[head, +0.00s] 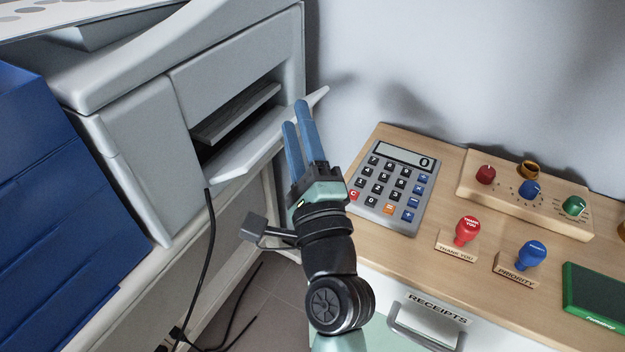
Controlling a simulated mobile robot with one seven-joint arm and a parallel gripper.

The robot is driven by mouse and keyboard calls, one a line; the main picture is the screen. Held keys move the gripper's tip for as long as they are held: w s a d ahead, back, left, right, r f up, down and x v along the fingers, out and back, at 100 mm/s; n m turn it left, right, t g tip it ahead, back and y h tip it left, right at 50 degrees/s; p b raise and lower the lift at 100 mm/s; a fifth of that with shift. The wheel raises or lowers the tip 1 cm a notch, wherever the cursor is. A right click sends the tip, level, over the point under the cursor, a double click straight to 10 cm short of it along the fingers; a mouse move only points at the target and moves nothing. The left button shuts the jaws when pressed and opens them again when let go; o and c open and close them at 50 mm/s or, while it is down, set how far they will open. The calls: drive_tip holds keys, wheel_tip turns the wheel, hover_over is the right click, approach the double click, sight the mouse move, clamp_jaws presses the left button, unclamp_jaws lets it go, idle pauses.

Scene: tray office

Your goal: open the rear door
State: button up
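The pale grey copier (160,70) stands at the left with a slot open in its side. A light grey hinged panel (245,148), which looks like the rear door, is folded outward below the dark slot. Its pointed far end (319,97) sticks out to the right. My gripper (294,113) has two blue fingers pointing up and away, overlapping the panel's outer part in the head view. A narrow gap shows between the fingers, and I see nothing clearly held. Whether they touch the panel cannot be told. They hide part of it.
A wooden desk (400,248) at the right holds a calculator (392,187), a red stamp (466,231), a blue stamp (530,255), a knob board (520,200) and a green pad (597,295). A blue box (60,190) stands at the left. Black cables (208,270) hang below the copier.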

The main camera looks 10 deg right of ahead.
drive_tip(key=b+v, duration=0.2)
drive_tip(key=v, duration=0.6)
drive_tip(key=shift+s+r, duration=0.15)
drive_tip(key=shift+s, duration=0.3)
idle(0.4)
